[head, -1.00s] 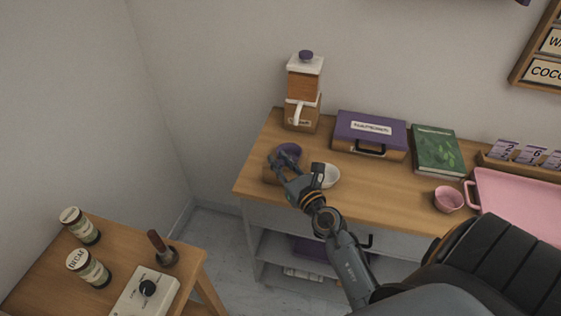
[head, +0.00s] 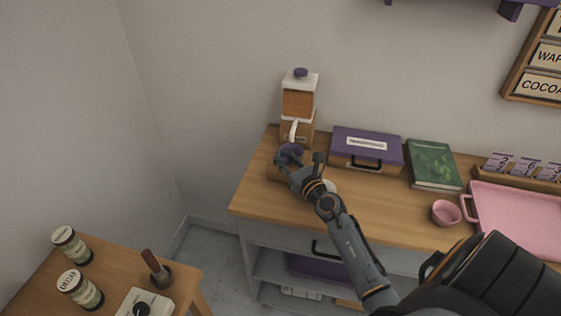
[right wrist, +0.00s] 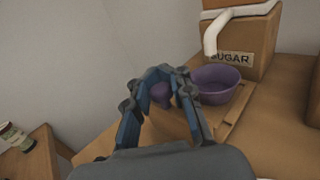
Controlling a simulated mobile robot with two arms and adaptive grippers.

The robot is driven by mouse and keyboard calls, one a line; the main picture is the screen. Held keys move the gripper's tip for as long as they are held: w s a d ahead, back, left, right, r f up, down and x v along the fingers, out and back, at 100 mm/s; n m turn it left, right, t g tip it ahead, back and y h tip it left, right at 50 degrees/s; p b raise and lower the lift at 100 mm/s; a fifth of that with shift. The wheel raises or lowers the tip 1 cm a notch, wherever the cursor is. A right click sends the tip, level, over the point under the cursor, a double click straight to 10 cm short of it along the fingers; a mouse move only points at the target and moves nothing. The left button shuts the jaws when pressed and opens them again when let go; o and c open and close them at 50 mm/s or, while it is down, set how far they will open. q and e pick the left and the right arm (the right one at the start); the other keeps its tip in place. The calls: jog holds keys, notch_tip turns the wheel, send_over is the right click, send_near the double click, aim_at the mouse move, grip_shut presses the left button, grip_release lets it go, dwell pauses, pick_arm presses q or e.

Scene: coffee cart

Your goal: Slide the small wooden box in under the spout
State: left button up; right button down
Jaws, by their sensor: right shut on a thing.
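The small wooden box (head: 276,173) is mostly hidden behind my right gripper (head: 290,163) in the head view. The right wrist view shows its pale top and edge (right wrist: 231,119), with a purple bowl (right wrist: 217,84) on it. My right gripper (right wrist: 168,88) is shut on a purple knob (right wrist: 160,95) at the box's near end. The sugar dispenser (right wrist: 257,38) stands behind the bowl. Its white spout (right wrist: 210,36) comes down close above the bowl's back rim; I cannot tell whether it is centred. My left gripper is not in view.
A white bowl (head: 331,186) is partly hidden right beside my right gripper. A purple-lidded case (head: 366,147), a green book (head: 433,164), a pink cup (head: 445,212) and a pink tray (head: 515,220) stand further right. The counter's left edge is near the box.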

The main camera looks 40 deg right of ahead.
jog(key=shift+d+f, duration=0.1)
jog(key=shift+d, duration=0.1)
jog(key=c, duration=1.5)
grip_release()
jog(key=shift+s, duration=0.1)
jog(key=shift+o, duration=1.4)
jog(key=shift+s+d, duration=0.15)
jog(key=shift+d, duration=0.1)
jog(key=shift+a, duration=0.1)
jog(key=shift+a, duration=0.1)
jog(key=shift+s, duration=0.4)
jog(key=s, duration=1.1)
jog(key=shift+s+a, duration=0.1)
jog(key=shift+a, duration=0.25)
